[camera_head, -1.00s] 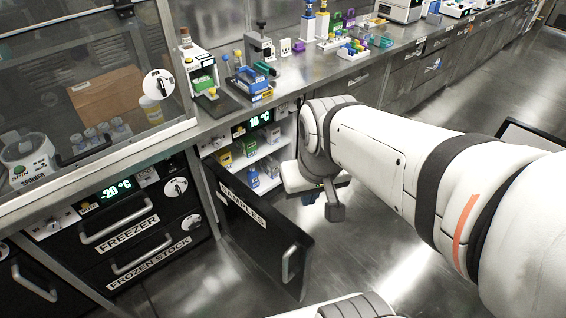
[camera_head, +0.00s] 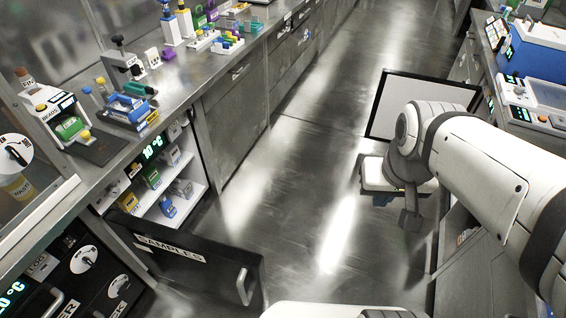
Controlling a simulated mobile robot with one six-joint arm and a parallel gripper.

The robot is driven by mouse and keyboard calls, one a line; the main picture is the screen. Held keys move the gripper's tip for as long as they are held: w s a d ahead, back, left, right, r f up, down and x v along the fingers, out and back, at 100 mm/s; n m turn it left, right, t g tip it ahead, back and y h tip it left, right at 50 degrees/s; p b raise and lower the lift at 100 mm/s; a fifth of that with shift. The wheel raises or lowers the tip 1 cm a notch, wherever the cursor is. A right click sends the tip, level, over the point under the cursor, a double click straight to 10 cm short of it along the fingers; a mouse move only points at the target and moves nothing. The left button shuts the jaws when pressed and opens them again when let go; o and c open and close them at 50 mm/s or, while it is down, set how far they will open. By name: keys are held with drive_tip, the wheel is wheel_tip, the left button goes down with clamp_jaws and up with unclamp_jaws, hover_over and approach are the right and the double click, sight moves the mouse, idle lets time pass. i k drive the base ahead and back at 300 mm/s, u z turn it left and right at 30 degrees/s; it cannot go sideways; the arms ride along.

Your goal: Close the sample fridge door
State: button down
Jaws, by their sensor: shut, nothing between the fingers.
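The sample fridge (camera_head: 188,212) is under the left bench and stands open, with a green 10 °C display and colored boxes on its white shelves. Its black door (camera_head: 222,270), labeled SAMPLES, is swung out into the aisle. The door's silver handle (camera_head: 243,287) is near its free end. My gripper (camera_head: 410,218) is at the end of the white arm, over the aisle floor, well to the right of the door and apart from it. It is shut and empty; its fingertips are hard to make out.
The freezer (camera_head: 85,285) is left of the fridge. Racks and instruments stand on the left bench (camera_head: 215,75). A second bench with a blue instrument (camera_head: 540,50) is on the right. A black-framed pale panel (camera_head: 405,100) stands out behind my arm. Aisle floor between door and gripper is clear.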

sight(236, 275)
drive_tip(key=z, duration=1)
drive_tip(key=k, duration=0.85)
drive_tip(key=u, duration=2.1)
